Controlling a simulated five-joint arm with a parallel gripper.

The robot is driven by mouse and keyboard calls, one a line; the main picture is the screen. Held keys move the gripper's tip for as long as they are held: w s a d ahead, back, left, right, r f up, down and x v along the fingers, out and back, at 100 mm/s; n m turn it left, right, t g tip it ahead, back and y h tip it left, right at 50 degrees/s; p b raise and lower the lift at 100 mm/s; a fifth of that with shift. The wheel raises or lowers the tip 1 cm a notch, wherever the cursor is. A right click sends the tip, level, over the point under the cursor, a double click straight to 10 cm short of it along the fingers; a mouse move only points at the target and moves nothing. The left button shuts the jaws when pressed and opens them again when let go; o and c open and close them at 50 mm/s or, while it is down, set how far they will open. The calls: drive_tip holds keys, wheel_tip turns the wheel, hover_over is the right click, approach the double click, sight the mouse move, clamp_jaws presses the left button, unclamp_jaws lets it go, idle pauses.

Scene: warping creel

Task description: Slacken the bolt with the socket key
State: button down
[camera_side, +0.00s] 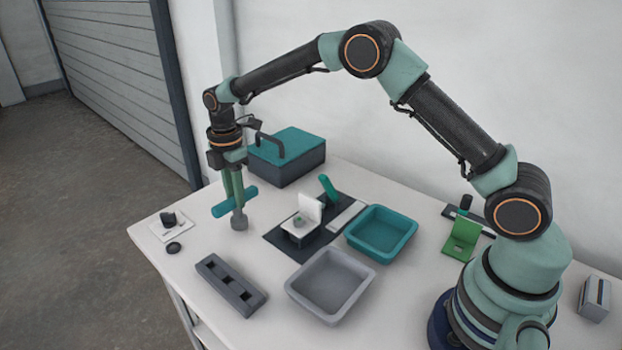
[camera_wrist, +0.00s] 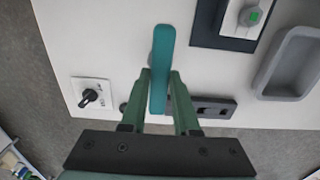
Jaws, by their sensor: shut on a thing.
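The socket key has a teal crossbar handle (camera_side: 222,210) and a grey socket end (camera_side: 239,221) pointing down. My gripper (camera_side: 234,194) is shut on the handle and holds the key upright, seemingly just above the table's left part. In the wrist view the teal handle (camera_wrist: 162,50) sits between the two green fingers of my gripper (camera_wrist: 160,80) and hides the socket. The bolt appears to be the small green-grey head (camera_side: 298,221) on a white L-shaped bracket (camera_side: 312,208), right of the key and apart from it. The wrist view shows a green head (camera_wrist: 254,15) there.
The bracket stands on a dark mat (camera_side: 283,240). A slotted dark rack (camera_side: 231,283), grey tray (camera_side: 331,284) and teal tray (camera_side: 381,233) lie in front and right. A teal-lidded box (camera_side: 287,160) stands behind. A dial switch plate (camera_side: 171,224) is at the left edge.

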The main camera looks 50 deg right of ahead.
drive_tip(key=shift+r, duration=0.6)
wheel_tip(320, 180, up, 4)
drive_tip(key=shift+f, duration=0.25)
drive_tip(key=shift+d+r, duration=0.1)
drive_tip(key=shift+r, duration=0.2)
drive_tip(key=shift+s+d+r+m, duration=0.15)
drive_tip(key=shift+s+d+m, duration=0.15)
drive_tip(key=shift+m, duration=0.1)
drive_tip(key=s+d+m, duration=0.7)
drive_tip(key=s+m, duration=0.4)
drive_tip(key=shift+f, duration=0.2)
drive_tip(key=shift+d+f, duration=0.1)
drive_tip(key=shift+f, duration=0.25)
